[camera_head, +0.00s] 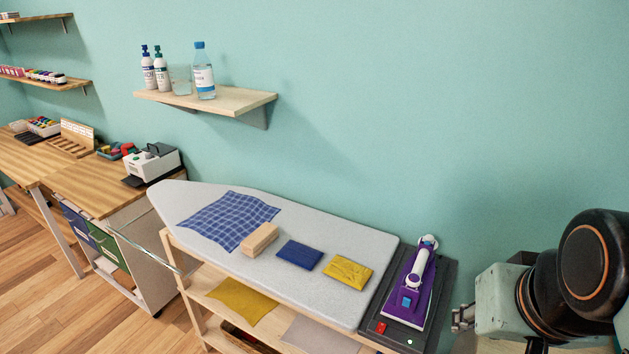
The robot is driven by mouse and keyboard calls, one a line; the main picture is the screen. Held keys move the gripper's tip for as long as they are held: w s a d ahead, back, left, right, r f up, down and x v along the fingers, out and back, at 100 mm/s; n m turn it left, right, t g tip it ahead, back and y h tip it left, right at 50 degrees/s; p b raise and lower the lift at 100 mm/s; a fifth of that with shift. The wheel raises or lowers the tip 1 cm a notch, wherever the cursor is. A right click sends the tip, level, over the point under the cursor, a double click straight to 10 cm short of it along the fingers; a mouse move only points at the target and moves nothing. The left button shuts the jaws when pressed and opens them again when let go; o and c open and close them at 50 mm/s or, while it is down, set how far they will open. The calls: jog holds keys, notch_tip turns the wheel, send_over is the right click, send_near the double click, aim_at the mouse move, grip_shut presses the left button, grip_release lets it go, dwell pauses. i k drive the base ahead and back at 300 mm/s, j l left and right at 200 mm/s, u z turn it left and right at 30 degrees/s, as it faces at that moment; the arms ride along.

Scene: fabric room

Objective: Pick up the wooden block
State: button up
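A light wooden block (260,239) lies on the grey ironing board (330,227). Its left end is at or over the lower right edge of a blue checked cloth; I cannot tell whether it rests on the cloth. My gripper (459,318) shows only in part at the right, to the right of the iron and well away from the block. Its fingers are small and partly hidden, so its opening is not clear. Nothing is seen held in it.
The checked cloth (227,217), a folded navy cloth (299,255) and a folded yellow cloth (347,272) lie on the board. A purple iron (415,285) stands on a dark pad at its right end. A wall shelf (238,101) with bottles hangs above.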

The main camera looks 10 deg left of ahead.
aim_at(257, 242)
jog(key=u, duration=1.2)
jog(key=i+j, duration=0.15)
jog(key=i, duration=0.15)
jog(key=i+j+u, duration=0.1)
jog(key=i+j, duration=0.05)
jog(key=i, duration=0.1)
